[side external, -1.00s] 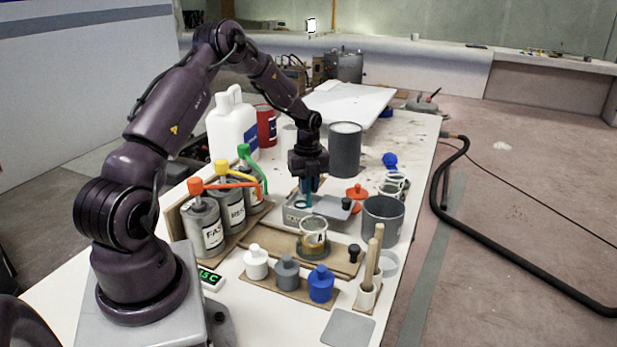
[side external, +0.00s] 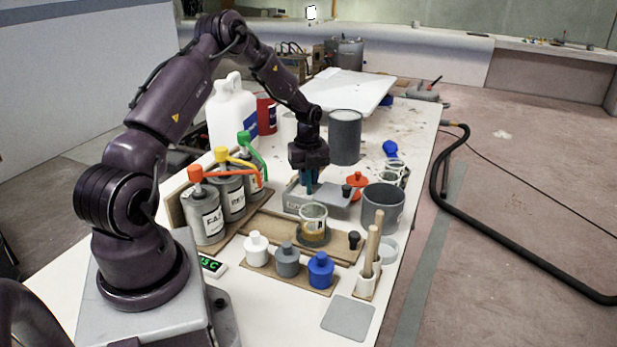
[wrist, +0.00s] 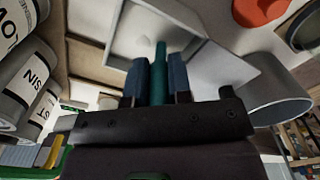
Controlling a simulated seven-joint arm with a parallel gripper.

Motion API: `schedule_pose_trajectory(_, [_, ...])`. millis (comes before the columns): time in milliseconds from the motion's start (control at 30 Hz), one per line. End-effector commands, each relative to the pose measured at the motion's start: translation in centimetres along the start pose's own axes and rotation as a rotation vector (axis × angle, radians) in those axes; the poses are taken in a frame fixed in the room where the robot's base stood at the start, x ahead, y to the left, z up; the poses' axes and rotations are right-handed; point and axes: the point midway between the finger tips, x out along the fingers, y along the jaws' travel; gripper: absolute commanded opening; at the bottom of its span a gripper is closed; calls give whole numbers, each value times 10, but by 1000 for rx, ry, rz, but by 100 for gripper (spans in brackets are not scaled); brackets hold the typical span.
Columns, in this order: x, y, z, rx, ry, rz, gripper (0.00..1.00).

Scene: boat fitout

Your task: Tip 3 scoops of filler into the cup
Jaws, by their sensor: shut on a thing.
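My gripper (side external: 308,187) points down over the grey filler box (side external: 293,205) and is shut on a teal scoop. The scoop's handle (wrist: 159,75) stands between the two blue fingers in the wrist view; its bowl is hidden. In the side view the fingertips are at the box's opening, so I cannot tell how deep the scoop sits. The clear cup (side external: 313,212) holds some amber-brown material and stands upright on a round base in front of the box. The filler itself is not clearly visible.
Three labelled pump cans (side external: 206,218) stand left of the box. White, grey and blue bottles (side external: 287,262) are in front of the cup. A grey pot (side external: 382,208) and an orange-red lid (side external: 357,181) are at right. A tall dark can (side external: 345,138) stands behind.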

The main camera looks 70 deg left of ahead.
Motion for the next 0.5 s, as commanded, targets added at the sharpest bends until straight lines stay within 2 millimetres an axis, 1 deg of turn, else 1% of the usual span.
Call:
schedule_pose_trajectory(167, [-10, 0, 0, 0, -1, -1, 0])
schedule_pose_trajectory(500, [-38, 0, 0, -1, -2, -2, 0])
